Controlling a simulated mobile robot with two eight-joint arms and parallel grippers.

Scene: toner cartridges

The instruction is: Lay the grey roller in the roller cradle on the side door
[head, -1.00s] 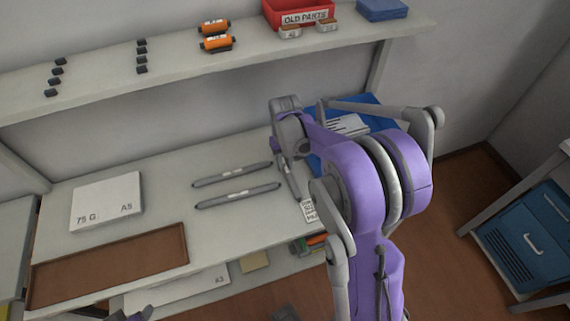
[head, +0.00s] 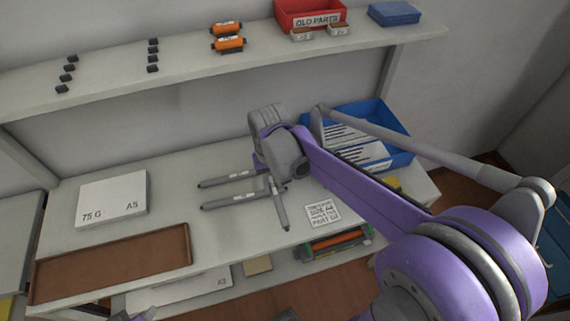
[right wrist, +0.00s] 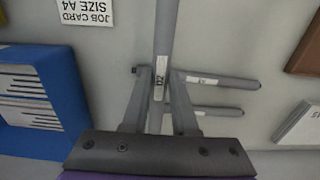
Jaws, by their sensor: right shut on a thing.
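My right gripper (head: 274,178) is shut on a grey roller (head: 280,207), held over the right part of the workbench. In the right wrist view the held roller (right wrist: 166,40) passes between the two fingers (right wrist: 160,88) and carries a small white label. Two other grey rollers, an upper one (head: 222,179) and a lower one (head: 225,203), lie on the bench left of the gripper; their right ends are partly hidden. A small dark and purple piece of my left arm shows at the bottom edge; its jaws cannot be made out. I cannot see the side door or roller cradle.
A job card (head: 322,213) lies right of the held roller. A blue tray (head: 400,140) with papers stands behind my right arm. A brown tray (head: 110,262) and a white A5 pack (head: 112,199) are at left. A shelf (head: 190,75) runs above. A blue unit (head: 555,235) shows at the right edge.

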